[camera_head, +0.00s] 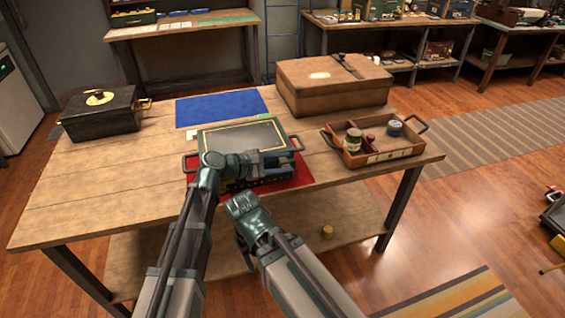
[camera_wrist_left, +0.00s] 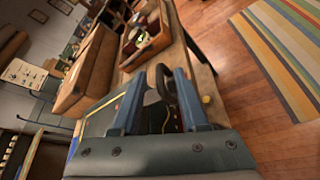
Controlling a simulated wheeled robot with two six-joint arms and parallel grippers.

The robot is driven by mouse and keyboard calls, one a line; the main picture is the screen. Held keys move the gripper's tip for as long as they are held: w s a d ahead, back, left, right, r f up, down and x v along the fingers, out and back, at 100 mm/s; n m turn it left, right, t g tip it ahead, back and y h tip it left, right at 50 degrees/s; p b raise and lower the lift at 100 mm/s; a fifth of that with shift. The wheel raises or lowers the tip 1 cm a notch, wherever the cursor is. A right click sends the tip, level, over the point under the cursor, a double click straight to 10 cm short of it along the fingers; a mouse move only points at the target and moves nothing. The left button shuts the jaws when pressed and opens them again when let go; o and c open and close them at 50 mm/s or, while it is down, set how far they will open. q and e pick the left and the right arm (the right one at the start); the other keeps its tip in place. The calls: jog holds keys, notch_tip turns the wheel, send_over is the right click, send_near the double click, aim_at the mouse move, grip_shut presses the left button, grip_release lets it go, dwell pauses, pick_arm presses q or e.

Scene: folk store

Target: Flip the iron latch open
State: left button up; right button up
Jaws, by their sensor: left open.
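A dark case (camera_head: 240,136) with a yellow outline on its lid and a handle at each end sits on a red mat (camera_head: 304,176) on the wooden table. My left gripper (camera_head: 268,160) is at the case's near side, partly hidden by its own wrist. In the left wrist view its two fingers (camera_wrist_left: 160,88) are apart, with a dark curved handle (camera_wrist_left: 157,72) showing between or beyond them; contact cannot be told. I cannot clearly make out an iron latch on the case's front, which my arm partly covers. My right gripper (camera_head: 242,205) hangs before the table's near edge, its fingers unclear.
A wooden chest (camera_head: 310,88) with a dark strap stands at the back right. A wooden tray (camera_head: 375,157) with jars is at the right, a black box (camera_head: 98,122) at the left. A blue mat (camera_head: 222,107) lies behind the case. The table's front left is clear.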

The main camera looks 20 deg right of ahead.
pick_arm(q)
jog(key=p+v, duration=0.4)
jog(key=v, duration=0.9)
jog(key=shift+a+p, duration=0.3)
jog(key=shift+a, duration=0.05)
jog(key=shift+s+r, duration=0.1)
jog(key=shift+s, duration=0.05)
jog(key=s+a+f+m+g+y, duration=0.2)
jog(key=s+a+f+m+y, duration=0.45)
jog(key=a, duration=0.45)
jog(key=s+a+f+m+g+y, duration=0.1)
jog(key=s+a+f+m+y, duration=0.6)
jog(key=a, duration=0.4)
jog(key=s+d+r+m+g+y+p, duration=0.1)
jog(key=s+d+m, duration=0.3)
jog(key=d, duration=0.6)
jog(key=shift+d+p, duration=0.3)
jog(key=shift+p, duration=0.2)
jog(key=shift+r, duration=0.15)
